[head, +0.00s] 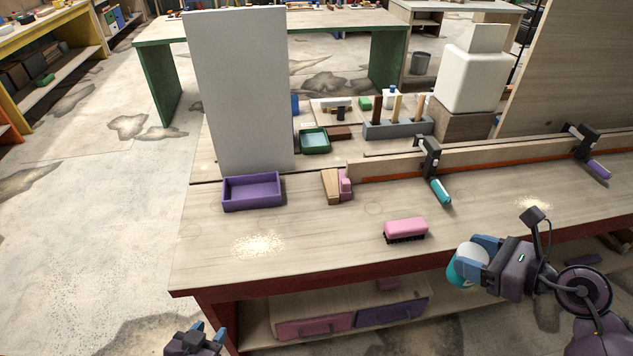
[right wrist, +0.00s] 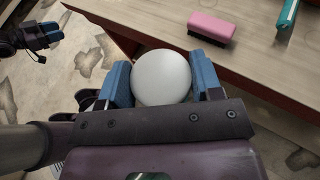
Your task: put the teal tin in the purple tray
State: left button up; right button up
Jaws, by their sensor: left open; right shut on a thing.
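The purple tray (head: 252,192) sits empty on the workbench, at its left part in front of a tall grey panel. My right gripper (head: 466,262) is shut on the teal tin (head: 464,270), which shows a white end and a teal side. In the right wrist view the tin's round white end (right wrist: 161,77) sits between the blue fingers (right wrist: 162,85). The tin is held off the bench's front edge, right of the tray. My left gripper (head: 195,338) is open and empty at the bottom, below and left of the bench; it also shows in the right wrist view (right wrist: 50,33).
A pink brush (head: 405,230) lies near the front edge between tin and tray. A wooden block with a pink part (head: 337,185) stands right of the tray. The tall grey panel (head: 238,90) rises behind it. Clamps (head: 431,160) hold a long board. The bench's front left is clear.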

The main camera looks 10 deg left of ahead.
aim_at(252, 195)
jog(key=i+j+u, duration=0.1)
jog(key=j, duration=0.25)
jog(key=i+j+u, duration=0.15)
jog(key=j, duration=0.2)
jog(key=i+j, duration=0.1)
jog(key=j, duration=0.2)
jog(key=i+j, duration=0.15)
jog(key=j, duration=0.2)
jog(key=i+j, duration=0.1)
jog(key=j, duration=0.2)
